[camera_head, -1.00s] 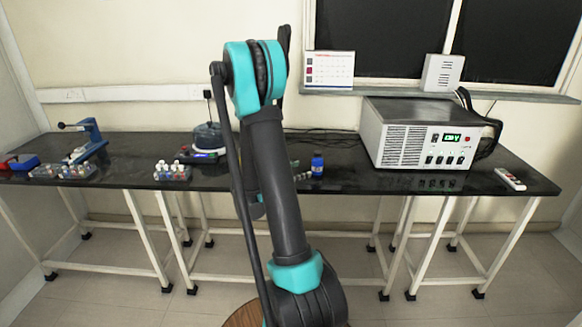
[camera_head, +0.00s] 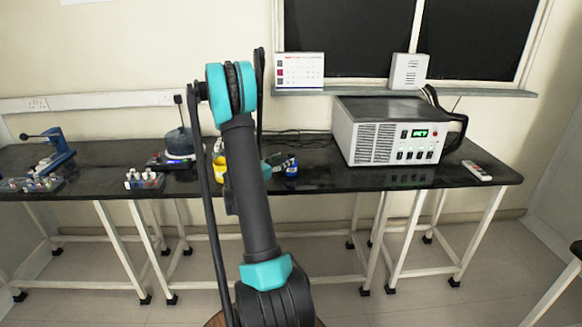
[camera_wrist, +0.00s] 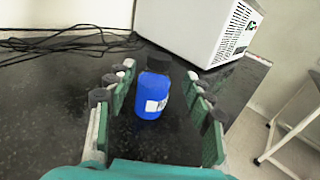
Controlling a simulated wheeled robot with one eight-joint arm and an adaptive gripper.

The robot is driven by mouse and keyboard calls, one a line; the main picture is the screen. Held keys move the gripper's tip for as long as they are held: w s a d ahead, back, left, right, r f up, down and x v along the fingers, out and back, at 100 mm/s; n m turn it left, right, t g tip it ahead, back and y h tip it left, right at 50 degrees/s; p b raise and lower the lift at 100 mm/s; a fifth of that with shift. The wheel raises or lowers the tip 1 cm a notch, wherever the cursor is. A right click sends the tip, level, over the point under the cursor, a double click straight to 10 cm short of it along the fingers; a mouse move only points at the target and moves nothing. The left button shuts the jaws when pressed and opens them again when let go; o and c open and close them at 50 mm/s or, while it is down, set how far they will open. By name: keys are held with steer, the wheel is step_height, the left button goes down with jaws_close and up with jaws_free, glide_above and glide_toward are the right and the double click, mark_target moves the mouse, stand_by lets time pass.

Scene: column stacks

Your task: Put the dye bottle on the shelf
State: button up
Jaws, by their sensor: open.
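The dye bottle (camera_wrist: 153,92) is blue with a dark cap and a white label. It stands upright on the black bench top, between the two fingers of my gripper (camera_wrist: 155,100) in the wrist view. The fingers are open, with a gap on each side of the bottle. In the head view the bottle (camera_head: 291,170) is small, and my gripper (camera_head: 281,161) is around it, partly behind my arm. A grey shelf-like ledge (camera_head: 480,92) runs along the wall below the dark window panels, above the bench.
A white instrument box (camera_head: 385,135) stands right of the bottle. A calendar (camera_head: 300,71) and a small white box (camera_head: 409,71) stand on the ledge. Cables lie behind the bottle. A yellow item (camera_head: 219,165) is partly hidden by my arm. A remote-like device (camera_head: 476,170) lies far right.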

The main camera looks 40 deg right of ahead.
mark_target(289, 157)
steer(key=shift+x, duration=2.9)
steer(key=shift+w, duration=0.15)
steer(key=shift+c, duration=0.2)
jaws_close()
